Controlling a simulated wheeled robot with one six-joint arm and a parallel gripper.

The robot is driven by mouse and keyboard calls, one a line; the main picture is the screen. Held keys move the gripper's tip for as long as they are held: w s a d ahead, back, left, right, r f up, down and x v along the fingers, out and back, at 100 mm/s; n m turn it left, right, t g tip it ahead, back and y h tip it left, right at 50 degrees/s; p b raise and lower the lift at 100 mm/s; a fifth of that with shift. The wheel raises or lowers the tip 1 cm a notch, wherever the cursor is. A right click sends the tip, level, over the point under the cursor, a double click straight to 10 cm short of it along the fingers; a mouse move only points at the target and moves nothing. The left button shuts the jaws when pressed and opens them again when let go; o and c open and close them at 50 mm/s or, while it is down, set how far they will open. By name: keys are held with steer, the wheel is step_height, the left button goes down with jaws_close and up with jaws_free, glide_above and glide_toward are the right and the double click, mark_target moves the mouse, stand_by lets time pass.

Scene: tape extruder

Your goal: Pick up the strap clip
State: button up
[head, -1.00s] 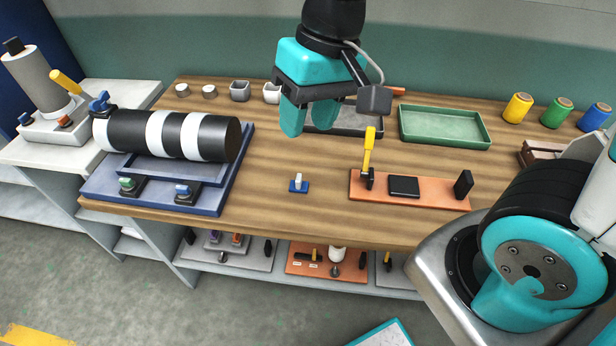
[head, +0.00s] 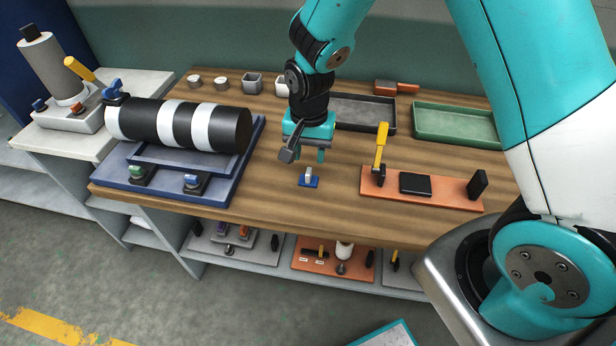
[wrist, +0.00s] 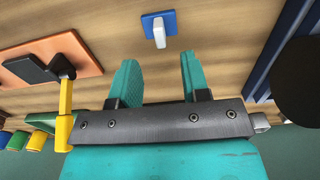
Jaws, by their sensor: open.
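The small blue piece with a pale upright tab, which I take to be the strap clip (head: 308,182), lies on the wooden table near its front edge. In the wrist view the strap clip (wrist: 159,28) sits beyond the fingertips, roughly in line with the gap between them. My gripper (head: 307,158) is open and empty, pointing down just above and behind the clip. Both teal fingers of my gripper (wrist: 158,62) show in the wrist view, apart from the clip.
An orange board (head: 446,197) with a yellow-handled lever (head: 381,147) stands to the right. A blue fixture (head: 240,175) holding a black-and-white striped roller (head: 180,126) stands to the left. A dark tray (head: 365,112) and a green tray (head: 455,125) lie behind. The table around the clip is clear.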

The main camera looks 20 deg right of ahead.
mark_target(309, 169)
steer(key=shift+w+f+p, duration=0.1)
steer(key=shift+f+p, duration=0.35)
steer(key=shift+f, duration=2.55)
jaws_close()
